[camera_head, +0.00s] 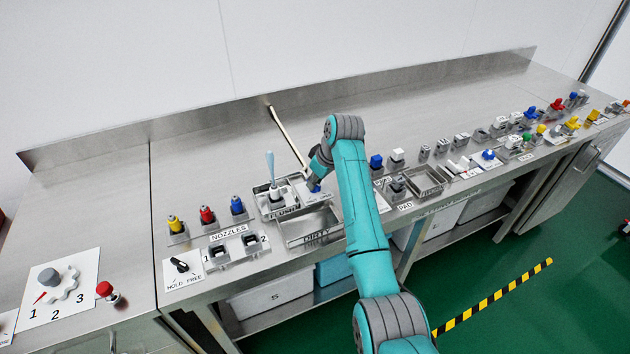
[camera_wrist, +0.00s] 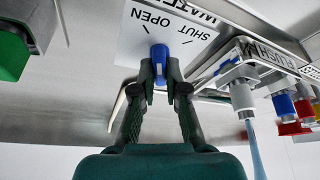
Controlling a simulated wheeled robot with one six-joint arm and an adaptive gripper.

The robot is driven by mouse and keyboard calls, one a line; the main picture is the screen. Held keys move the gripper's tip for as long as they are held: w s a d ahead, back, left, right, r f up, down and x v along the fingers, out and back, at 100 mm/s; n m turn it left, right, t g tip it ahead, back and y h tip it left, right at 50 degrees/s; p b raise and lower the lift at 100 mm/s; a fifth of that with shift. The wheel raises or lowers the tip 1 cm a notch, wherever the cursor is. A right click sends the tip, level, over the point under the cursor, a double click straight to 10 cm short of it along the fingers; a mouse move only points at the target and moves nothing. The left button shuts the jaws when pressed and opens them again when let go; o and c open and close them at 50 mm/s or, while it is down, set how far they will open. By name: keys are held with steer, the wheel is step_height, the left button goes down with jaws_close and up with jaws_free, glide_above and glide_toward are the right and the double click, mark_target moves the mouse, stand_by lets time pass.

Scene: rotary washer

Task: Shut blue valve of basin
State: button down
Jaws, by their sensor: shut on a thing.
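The blue valve (camera_wrist: 158,58) is a small blue handle on a white plate (camera_wrist: 132,42) with OPEN and SHUT lettering and short dark marks. My gripper (camera_wrist: 159,78) is shut on the blue valve, with one dark finger on each side of it. In the head view my gripper (camera_head: 314,181) reaches down to the blue valve (camera_head: 316,190), behind the DIRTY basin (camera_head: 312,240). A pale spout (camera_head: 287,135) rises just behind it. I cannot tell which mark the handle points at.
Left of the valve stands a FLUSH tray (camera_head: 265,212) with a pale blue upright tool (camera_head: 271,168). Yellow, red and blue nozzles (camera_head: 207,215) stand further left. Another blue-topped part (camera_head: 376,161) is right of my arm. The bench behind is mostly clear.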

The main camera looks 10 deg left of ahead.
steer(key=m+t+h, duration=0.1)
steer(key=m, duration=0.2)
steer(key=shift+s+m, duration=0.1)
steer(key=shift+m, duration=0.2)
steer(key=m+h, duration=0.1)
steer(key=m, duration=0.2)
steer(key=shift+a+m+t, duration=0.15)
steer(key=shift+m+t, duration=0.15)
steer(key=shift+t, duration=0.1)
steer(key=m+h, duration=0.1)
steer(key=m, duration=0.2)
steer(key=m+h, duration=0.1)
steer(key=m, duration=0.2)
steer(key=shift+h, duration=0.4)
steer(key=shift+a+m, duration=0.1)
steer(key=shift+m, duration=0.3)
steer(key=c, duration=1.2)
jaws_free()
steer(key=shift+r, duration=0.1)
steer(key=v, duration=1.1)
steer(key=shift+s+r, duration=0.3)
steer(key=shift+r, duration=0.05)
